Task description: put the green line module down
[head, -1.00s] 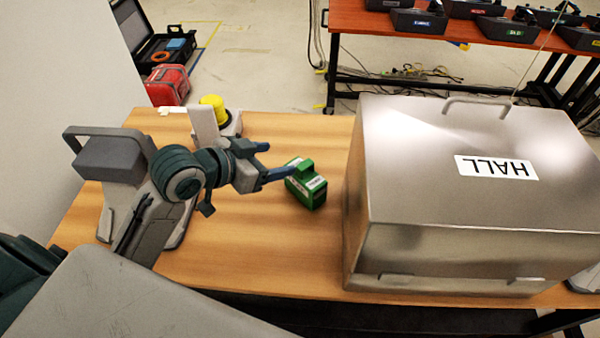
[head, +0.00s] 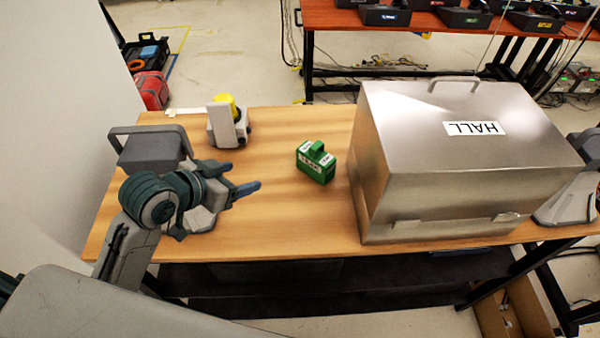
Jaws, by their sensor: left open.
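The green line module (head: 316,162) stands on the wooden table (head: 285,215), left of the metal box. It has white labels and a raised green part on top. My left gripper (head: 242,178) is open and empty, to the left of the module, with a clear gap between its fingertips and the module. My right gripper is not in view.
A large metal box (head: 455,175) labelled HALL, with a top handle, fills the table's right part. A device with a yellow dome (head: 228,122) stands at the back left. A red table (head: 425,22) behind holds several black units. Bare wood lies around the module.

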